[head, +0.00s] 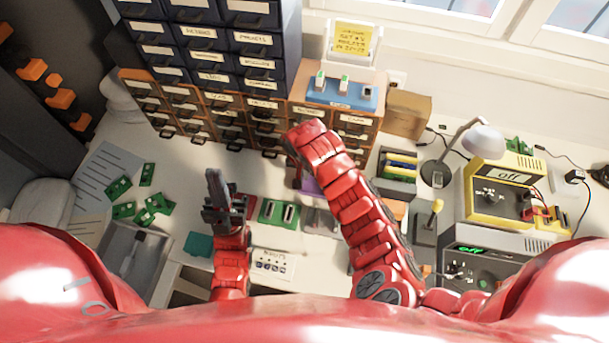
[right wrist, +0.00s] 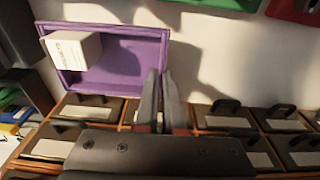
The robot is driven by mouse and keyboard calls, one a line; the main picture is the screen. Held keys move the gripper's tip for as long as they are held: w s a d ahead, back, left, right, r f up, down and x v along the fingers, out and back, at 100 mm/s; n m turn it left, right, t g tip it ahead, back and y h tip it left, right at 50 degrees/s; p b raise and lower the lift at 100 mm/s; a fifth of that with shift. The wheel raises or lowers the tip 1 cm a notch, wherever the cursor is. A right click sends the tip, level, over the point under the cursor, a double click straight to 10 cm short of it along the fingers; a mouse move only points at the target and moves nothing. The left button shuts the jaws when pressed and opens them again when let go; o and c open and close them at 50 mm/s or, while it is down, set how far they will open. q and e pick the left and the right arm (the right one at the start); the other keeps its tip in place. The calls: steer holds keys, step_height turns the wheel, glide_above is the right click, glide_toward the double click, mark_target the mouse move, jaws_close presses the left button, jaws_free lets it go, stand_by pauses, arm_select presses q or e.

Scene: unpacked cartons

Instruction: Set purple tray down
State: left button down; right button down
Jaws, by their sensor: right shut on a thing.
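The purple tray (right wrist: 120,84) is at the upper left of the right wrist view, with a white box (right wrist: 75,50) inside it. My right gripper (right wrist: 160,85) is shut on the tray's right side wall. In the head view only a small purple piece of the tray (head: 310,186) shows beside my right arm, which hides the right gripper. I cannot tell whether the tray touches the tabletop.
Orange-framed drawers (head: 230,121) stand behind the bench, and their labelled fronts (right wrist: 225,122) lie close below the right gripper. A green board (head: 278,213) is near the tray. A lamp (head: 480,140) and a yellow power unit (head: 495,195) stand right. Green circuit boards (head: 150,205) lie left.

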steer(key=shift+f+p, duration=0.45)
steer(key=shift+f, duration=1.25)
steer(key=c, duration=1)
jaws_free()
steer(key=shift+f, duration=0.15)
steer(key=shift+c, duration=0.2)
